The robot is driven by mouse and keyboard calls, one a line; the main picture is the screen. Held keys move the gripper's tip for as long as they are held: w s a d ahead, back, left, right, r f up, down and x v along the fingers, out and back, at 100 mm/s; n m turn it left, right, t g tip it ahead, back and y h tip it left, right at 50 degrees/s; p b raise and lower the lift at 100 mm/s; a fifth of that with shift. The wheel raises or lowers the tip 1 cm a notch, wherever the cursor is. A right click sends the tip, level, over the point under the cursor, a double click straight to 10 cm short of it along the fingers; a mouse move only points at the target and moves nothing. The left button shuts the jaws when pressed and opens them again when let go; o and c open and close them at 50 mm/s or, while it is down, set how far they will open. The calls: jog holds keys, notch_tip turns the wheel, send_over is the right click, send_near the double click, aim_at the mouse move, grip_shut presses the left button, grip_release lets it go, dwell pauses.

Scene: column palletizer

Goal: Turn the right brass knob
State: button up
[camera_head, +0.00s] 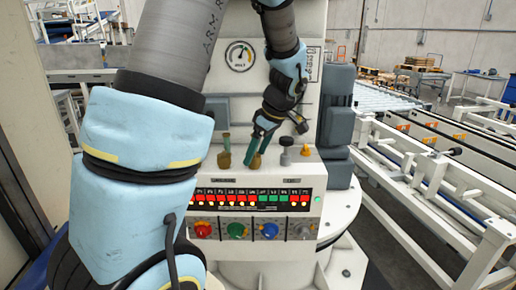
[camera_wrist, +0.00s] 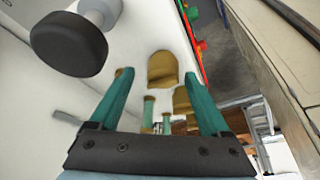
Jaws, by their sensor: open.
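Two brass knobs stand on the sloped top of the control box. The left brass knob (camera_head: 224,159) is clear of my gripper, with a thin upright piece above it. The right brass knob (camera_head: 255,161) is at my gripper's fingertips (camera_head: 252,155) and partly hidden by them. In the wrist view the teal fingers of my gripper (camera_wrist: 157,76) are spread. A nearer brass knob (camera_wrist: 163,70) shows between their tips, and a second brass knob (camera_wrist: 182,100) shows farther off, partly behind a finger. I cannot tell whether the fingers touch the brass.
Below are red and green switches (camera_head: 250,198) and several coloured dials (camera_head: 236,230). A gauge (camera_head: 240,56) is behind.

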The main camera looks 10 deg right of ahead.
jog(key=shift+a, duration=0.1)
jog(key=shift+s, duration=0.1)
jog(key=shift+c, duration=0.4)
jog(key=shift+c, duration=0.7)
jog(key=shift+s+a, duration=0.1)
jog(key=shift+a, duration=0.05)
grip_shut()
